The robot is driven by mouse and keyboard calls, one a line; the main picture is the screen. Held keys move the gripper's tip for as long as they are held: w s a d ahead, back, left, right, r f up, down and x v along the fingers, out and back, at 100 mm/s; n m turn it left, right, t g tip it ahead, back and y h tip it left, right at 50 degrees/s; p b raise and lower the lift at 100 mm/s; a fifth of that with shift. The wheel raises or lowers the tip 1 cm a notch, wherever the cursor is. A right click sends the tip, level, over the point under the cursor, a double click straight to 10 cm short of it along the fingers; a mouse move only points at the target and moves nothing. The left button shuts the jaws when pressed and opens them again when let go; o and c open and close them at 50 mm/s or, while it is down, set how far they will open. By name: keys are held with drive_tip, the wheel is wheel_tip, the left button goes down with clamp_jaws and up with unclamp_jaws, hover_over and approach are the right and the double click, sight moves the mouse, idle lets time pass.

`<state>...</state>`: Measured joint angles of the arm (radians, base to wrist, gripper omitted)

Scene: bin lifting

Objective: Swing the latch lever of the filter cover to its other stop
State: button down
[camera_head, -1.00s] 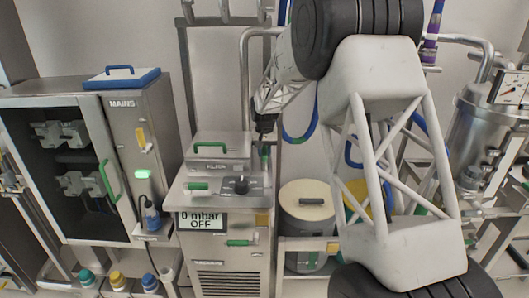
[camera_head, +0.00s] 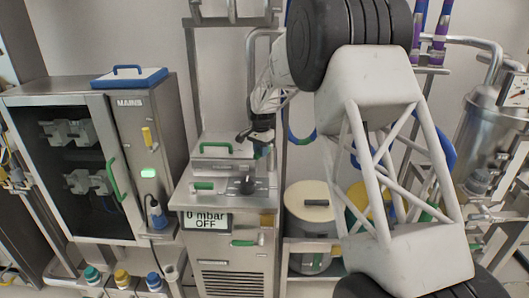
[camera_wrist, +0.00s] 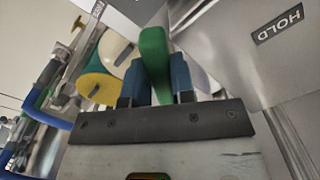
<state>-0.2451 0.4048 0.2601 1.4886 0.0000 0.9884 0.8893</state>
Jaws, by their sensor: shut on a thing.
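The latch lever has a green grip (camera_wrist: 154,55), seen in the wrist view between the two blue fingers of my gripper (camera_wrist: 158,85). My gripper is shut on this grip. In the head view my gripper (camera_head: 264,142) is small and dark, at the right side of the filter cover housing, a steel box (camera_head: 222,165) with a green handle on top. The lever's pivot and most of its arm are hidden in the head view. A steel face with the word HOLD (camera_wrist: 278,27) is right of the lever in the wrist view.
A round drum with a cream lid (camera_head: 308,200) stands to the right. A steel cabinet (camera_head: 150,110) stands to the left.

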drive_tip(key=w+m, duration=0.1)
drive_tip(key=m, duration=0.1)
drive_tip(key=w+a+m, duration=0.1)
drive_tip(key=m, duration=0.2)
drive_tip(key=w+a+m, duration=0.1)
drive_tip(key=m, duration=0.2)
drive_tip(key=shift+w+a, duration=0.2)
drive_tip(key=shift+w, duration=0.2)
drive_tip(key=shift+w+r+m, duration=0.1)
drive_tip(key=shift+w+m, duration=0.25)
drive_tip(key=shift+m, duration=0.35)
drive_tip(key=shift+w+m, duration=0.3)
drive_tip(key=shift+m, duration=0.4)
drive_tip(key=c, duration=1)
unclamp_jaws()
drive_tip(key=shift+o, duration=0.2)
wheel_tip(320, 180, up, 8)
